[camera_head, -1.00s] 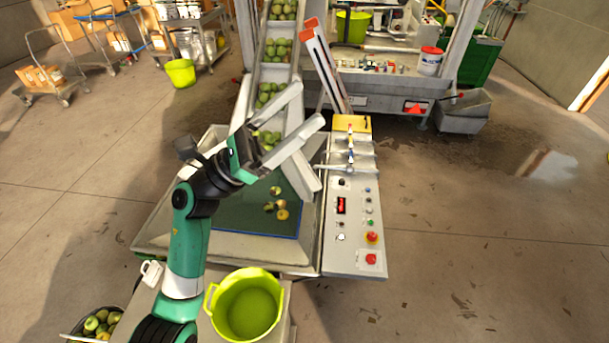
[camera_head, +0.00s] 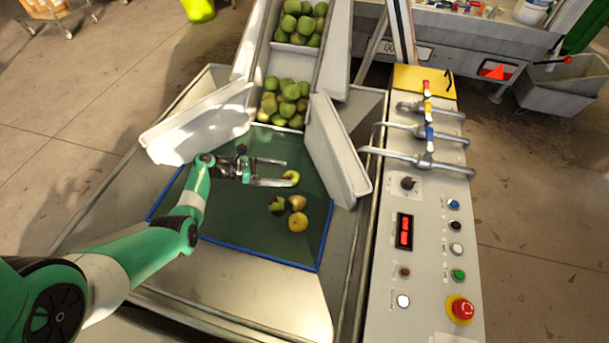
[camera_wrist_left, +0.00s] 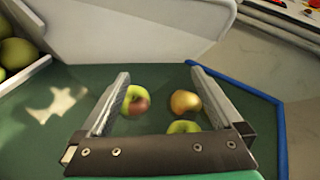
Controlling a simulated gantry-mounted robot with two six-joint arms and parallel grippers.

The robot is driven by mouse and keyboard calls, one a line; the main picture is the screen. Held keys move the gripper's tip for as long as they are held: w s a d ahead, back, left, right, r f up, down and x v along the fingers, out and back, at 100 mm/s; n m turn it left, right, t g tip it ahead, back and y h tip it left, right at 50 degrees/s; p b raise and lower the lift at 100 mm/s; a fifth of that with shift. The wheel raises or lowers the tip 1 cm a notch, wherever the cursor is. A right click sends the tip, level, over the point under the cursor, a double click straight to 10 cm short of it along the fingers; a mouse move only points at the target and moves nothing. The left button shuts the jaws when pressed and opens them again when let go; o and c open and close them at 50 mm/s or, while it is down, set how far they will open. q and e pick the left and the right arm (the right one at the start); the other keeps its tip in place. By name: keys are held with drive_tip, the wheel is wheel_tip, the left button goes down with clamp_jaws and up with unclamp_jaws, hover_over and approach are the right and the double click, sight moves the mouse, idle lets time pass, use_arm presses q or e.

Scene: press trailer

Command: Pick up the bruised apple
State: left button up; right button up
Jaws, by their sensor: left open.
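Several apples lie on the green mat. A green apple with a brown-red patch (camera_head: 291,177) is at my left gripper's fingertips; in the left wrist view this patched apple (camera_wrist_left: 136,100) shows between the fingers, beside the left one. A green apple with a dark patch (camera_head: 277,206), a tan-yellow apple (camera_head: 297,202) and a yellow apple (camera_head: 298,222) sit close together below it. Which one is bruised is hard to tell; two show dark patches. My left gripper (camera_head: 286,172) is open, low over the mat, pointing right. My right gripper is out of view.
The green mat (camera_head: 225,225) has a blue rim. White chute flaps stand left (camera_head: 195,122) and right (camera_head: 335,150) of the chute of green apples (camera_head: 285,100). A control panel (camera_head: 425,200) with levers and buttons is at right. The front of the mat is clear.

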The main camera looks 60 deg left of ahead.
use_arm(q)
drive_tip(key=s+a+f+n+y+b, duration=0.2)
drive_tip(key=s+a+f+b, duration=0.3)
drive_tip(key=f, duration=0.4)
drive_tip(key=shift+t, duration=0.3)
drive_tip(key=b+x, duration=0.2)
drive_tip(key=x, duration=0.1)
drive_tip(key=b+x, duration=0.2)
drive_tip(key=x, duration=0.1)
drive_tip(key=b+x, duration=0.2)
drive_tip(key=x, duration=0.2)
drive_tip(key=shift+w+d+r, duration=0.15)
drive_tip(key=shift+d+r, duration=0.1)
drive_tip(key=shift+d, duration=0.05)
drive_tip(key=shift+w, duration=0.3)
drive_tip(key=shift+r, duration=0.1)
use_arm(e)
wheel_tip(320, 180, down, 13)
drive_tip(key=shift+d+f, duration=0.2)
